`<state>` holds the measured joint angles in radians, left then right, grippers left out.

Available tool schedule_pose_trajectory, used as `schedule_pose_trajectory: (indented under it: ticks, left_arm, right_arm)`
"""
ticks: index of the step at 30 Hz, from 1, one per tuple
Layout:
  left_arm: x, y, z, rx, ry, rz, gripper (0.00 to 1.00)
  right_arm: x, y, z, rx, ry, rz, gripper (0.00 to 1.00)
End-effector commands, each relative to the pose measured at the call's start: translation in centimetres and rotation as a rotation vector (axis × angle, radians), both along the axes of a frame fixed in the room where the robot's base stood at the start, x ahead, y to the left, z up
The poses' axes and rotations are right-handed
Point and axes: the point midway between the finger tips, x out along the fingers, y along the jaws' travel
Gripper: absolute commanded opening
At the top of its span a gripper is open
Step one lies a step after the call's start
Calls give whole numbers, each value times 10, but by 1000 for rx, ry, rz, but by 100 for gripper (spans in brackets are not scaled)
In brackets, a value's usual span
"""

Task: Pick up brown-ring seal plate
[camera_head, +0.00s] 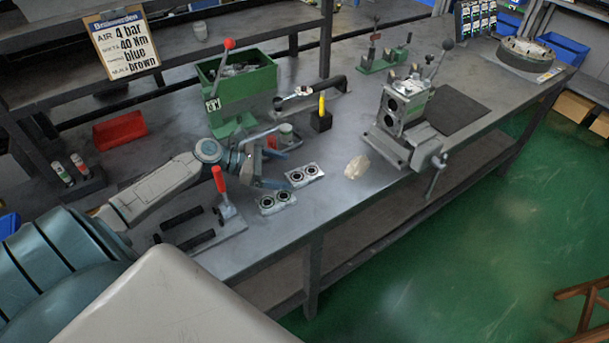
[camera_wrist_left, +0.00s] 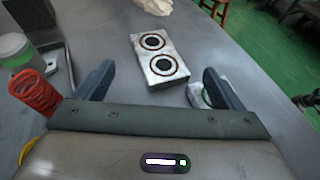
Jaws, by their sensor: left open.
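The brown-ring seal plate (camera_wrist_left: 158,58), a pale rectangular block with two dark holes ringed in reddish brown, lies flat on the bench ahead of my left gripper in the left wrist view. I take it to be the farther plate (camera_head: 304,175) in the head view. A second, similar plate (camera_head: 277,201) lies nearer the bench edge. In the wrist view it is mostly hidden behind the right finger, with a bit of green ring (camera_wrist_left: 206,98) showing. My left gripper (camera_head: 275,169) is open and empty, just left of the plates. My right gripper is not in view.
A red-handled clamp (camera_head: 222,190) stands left of the plates. A green bin (camera_head: 240,88), a black block with a yellow tool (camera_head: 321,119) and a valve body in a vice (camera_head: 402,110) stand around. A crumpled cloth (camera_head: 357,167) lies right of the plates.

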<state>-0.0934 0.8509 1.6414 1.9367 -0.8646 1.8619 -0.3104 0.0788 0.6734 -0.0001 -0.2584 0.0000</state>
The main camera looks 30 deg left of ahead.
Motion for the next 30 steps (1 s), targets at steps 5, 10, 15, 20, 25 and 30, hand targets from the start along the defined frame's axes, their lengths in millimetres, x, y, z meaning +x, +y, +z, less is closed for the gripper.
schedule_pose_trajectory:
  ticks: [5,10,15,20,25,30]
  left_arm:
    - [5,-5,-2,-2,-1,0,90]
    - [18,-18,-6,-5,-2,1,90]
    - [30,-31,-15,-2,-1,1,90]
    - [35,-38,-19,1,1,0,90]
    - [35,-38,-20,2,1,0,90]
    - [35,-38,-20,2,1,0,68]
  right_arm:
    - [0,0,1,0,0,0,36]
    - [-1,-1,7,0,1,0,36]
    - [-2,-2,11,-2,1,0,36]
    - [-1,-3,12,-3,-2,1,36]
    - [-1,-4,11,-5,-2,1,36]
    - [-1,-4,11,-4,0,2,36]
